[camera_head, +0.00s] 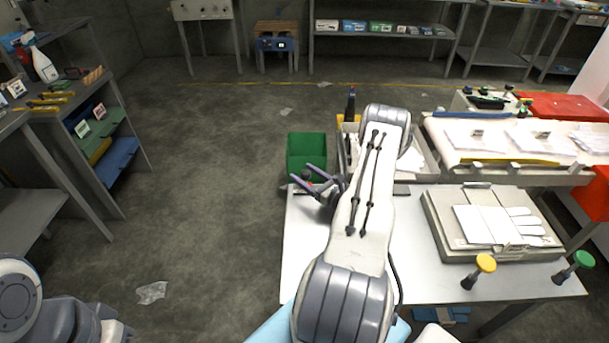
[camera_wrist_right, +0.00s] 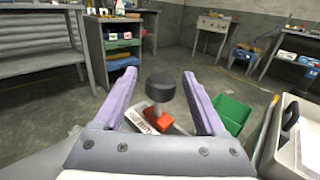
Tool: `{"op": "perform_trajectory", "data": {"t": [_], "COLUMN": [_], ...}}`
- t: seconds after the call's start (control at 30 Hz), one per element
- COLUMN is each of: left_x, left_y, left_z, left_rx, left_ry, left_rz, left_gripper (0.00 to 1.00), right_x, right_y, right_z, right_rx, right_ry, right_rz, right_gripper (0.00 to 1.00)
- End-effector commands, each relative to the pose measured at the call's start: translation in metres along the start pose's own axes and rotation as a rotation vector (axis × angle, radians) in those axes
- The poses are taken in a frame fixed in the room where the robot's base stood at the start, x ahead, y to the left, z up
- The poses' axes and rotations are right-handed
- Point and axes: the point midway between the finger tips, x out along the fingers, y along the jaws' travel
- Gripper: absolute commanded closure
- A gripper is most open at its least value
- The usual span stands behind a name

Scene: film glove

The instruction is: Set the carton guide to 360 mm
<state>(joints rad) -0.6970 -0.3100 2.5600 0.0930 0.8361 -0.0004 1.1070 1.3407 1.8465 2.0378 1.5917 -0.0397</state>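My right gripper (camera_head: 316,182) is at the left back edge of the white table, partly hidden by my own arm in the head view. In the right wrist view its two purple fingers (camera_wrist_right: 159,76) are wide apart. A dark round knob (camera_wrist_right: 161,88) on a red-orange base (camera_wrist_right: 158,118) shows in the gap between them, with clear space on both sides. I cannot tell how deep it sits between the fingers. A white and red plate with dark print (camera_wrist_right: 139,121) lies beside the base; I cannot read a millimetre scale. My left gripper is out of view.
A green bin (camera_head: 306,148) stands just behind the table's left end. On the white table (camera_head: 420,284), a grey tray (camera_head: 436,222) holds a white glove (camera_head: 485,226). Yellow (camera_head: 485,263) and green (camera_head: 584,259) knobs stand near the front. Floor to the left is mostly clear.

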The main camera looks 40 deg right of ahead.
Motion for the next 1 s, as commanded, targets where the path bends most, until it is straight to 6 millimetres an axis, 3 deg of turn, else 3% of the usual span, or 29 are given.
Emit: {"op": "perform_trajectory", "data": {"t": [0.37,0.8,1.0], "left_x": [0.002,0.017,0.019], "left_y": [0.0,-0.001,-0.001], "left_z": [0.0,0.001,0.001], "left_rx": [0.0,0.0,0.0], "left_ry": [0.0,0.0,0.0], "left_rz": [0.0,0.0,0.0], "left_gripper": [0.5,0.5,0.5], "right_x": [-0.007,-0.087,-0.103], "right_y": [-0.002,-0.002,0.0], "right_z": [-0.001,-0.002,-0.001], "right_rx": [0.0,0.0,0.0], "right_ry": [0.001,0.0,0.001], "right_rz": [-0.004,-0.006,-0.002], "right_gripper": [0.28,0.28,0.28]}}
